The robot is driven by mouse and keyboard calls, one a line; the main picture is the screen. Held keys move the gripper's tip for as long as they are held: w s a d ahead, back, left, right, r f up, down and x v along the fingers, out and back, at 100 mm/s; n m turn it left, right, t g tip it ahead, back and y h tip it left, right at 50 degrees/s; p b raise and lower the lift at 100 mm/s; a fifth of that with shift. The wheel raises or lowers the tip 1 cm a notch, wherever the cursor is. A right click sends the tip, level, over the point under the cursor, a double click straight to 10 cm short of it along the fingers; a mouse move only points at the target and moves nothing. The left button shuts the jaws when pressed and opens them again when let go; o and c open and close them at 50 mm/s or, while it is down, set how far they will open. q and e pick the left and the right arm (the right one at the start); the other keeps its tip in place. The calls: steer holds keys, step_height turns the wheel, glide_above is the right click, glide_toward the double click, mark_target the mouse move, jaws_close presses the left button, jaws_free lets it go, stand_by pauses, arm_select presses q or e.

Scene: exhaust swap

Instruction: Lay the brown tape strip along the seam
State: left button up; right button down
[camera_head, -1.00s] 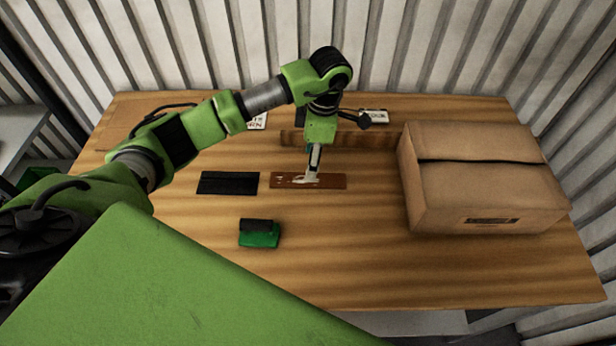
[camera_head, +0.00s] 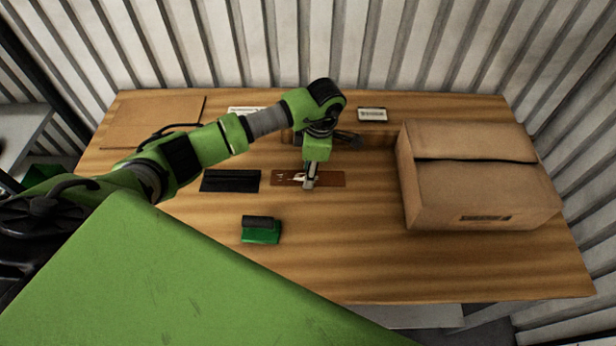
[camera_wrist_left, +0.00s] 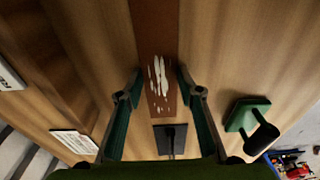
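The brown tape strip (camera_head: 335,180) lies flat on the table, left of the cardboard box, with white streaks on it. It also shows in the left wrist view (camera_wrist_left: 155,35), running down between my fingers. My left gripper (camera_head: 309,186) is over the strip; its two fingers (camera_wrist_left: 158,78) are apart, one on each side of the strip, with nothing held. I cannot tell whether the fingertips touch the table. The closed cardboard box (camera_head: 485,190) stands at the right, with a dark seam (camera_head: 475,160) across its top. My right gripper is not in view.
A black flat pad (camera_head: 230,181) lies left of the strip. A green and black hand tool (camera_head: 261,231) lies in front. White labelled cards (camera_head: 372,114) and a flat brown sheet (camera_head: 150,120) lie at the back. The front middle of the table is clear.

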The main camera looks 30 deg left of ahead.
arm_select(q)
steer(key=shift+r, duration=0.1)
steer(key=shift+c, duration=0.3)
steer(key=shift+w+r+b, duration=0.1)
steer(key=shift+r+b, duration=0.1)
steer(key=shift+b, duration=0.15)
step_height(320, 180, up, 2)
steer(key=shift+r+b, duration=0.15)
steer(key=shift+b, duration=0.8)
steer(key=s+d+r+b, duration=0.3)
steer(key=s+d+r, duration=0.6)
steer(key=s+r, duration=0.15)
steer(key=s+a+r+m+t, duration=0.1)
steer(key=s+a+m, duration=0.1)
steer(key=m, duration=0.9)
steer(key=s+a+m+t+h, duration=0.1)
steer(key=s+a+m, duration=0.1)
steer(key=m, duration=1)
steer(key=shift+s+r, duration=0.2)
steer(key=shift+r, duration=0.2)
